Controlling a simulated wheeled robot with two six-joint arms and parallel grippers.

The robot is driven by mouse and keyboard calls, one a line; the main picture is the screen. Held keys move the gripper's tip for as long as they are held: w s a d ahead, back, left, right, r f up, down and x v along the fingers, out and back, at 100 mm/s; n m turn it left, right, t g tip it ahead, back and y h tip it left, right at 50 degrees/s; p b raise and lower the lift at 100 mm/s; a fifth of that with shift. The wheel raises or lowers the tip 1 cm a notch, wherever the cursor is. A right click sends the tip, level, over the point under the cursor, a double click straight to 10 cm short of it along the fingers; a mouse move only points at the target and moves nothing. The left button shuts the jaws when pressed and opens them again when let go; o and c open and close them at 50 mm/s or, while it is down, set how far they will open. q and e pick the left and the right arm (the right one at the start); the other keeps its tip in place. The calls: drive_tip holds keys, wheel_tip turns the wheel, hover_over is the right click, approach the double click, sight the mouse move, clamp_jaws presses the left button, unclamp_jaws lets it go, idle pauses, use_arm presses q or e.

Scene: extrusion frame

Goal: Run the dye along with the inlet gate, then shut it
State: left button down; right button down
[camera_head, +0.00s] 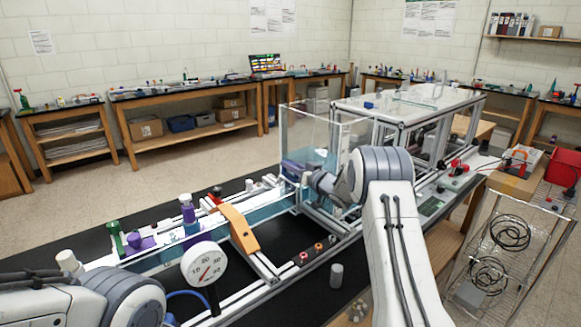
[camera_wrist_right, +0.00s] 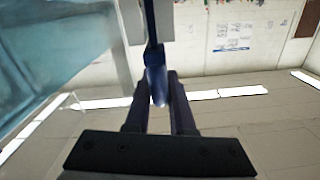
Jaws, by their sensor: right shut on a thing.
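A long clear water channel (camera_head: 270,208) runs from lower left up to a clear-walled tank (camera_head: 303,130). My right arm reaches over to the tank's near lower corner, where its gripper (camera_head: 303,172) is small and partly hidden by the wrist. In the right wrist view the gripper (camera_wrist_right: 157,98) is shut on a slim dark blue handle (camera_wrist_right: 154,82), likely the inlet gate's. The gate's plate cannot be made out, so I cannot tell how far it is open. A purple-and-grey bottle (camera_head: 188,208), perhaps the dye, stands upright over the channel. My left gripper is out of view.
A round dial gauge (camera_head: 204,263) and an orange bracket (camera_head: 237,230) stand along the channel. A grey cylinder (camera_head: 336,276) stands on the black bench top (camera_head: 310,297). A wire rack (camera_head: 510,255) is at right.

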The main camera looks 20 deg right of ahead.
drive_tip(key=shift+a+r, duration=0.15)
drive_tip(key=shift+r, duration=0.75)
drive_tip(key=c, duration=0.8)
unclamp_jaws()
drive_tip(key=shift+f, duration=0.1)
drive_tip(key=shift+s, duration=0.1)
drive_tip(key=shift+s+d, duration=0.25)
drive_tip(key=b+v, duration=0.3)
drive_tip(key=v, duration=0.6)
drive_tip(key=shift+s, duration=0.35)
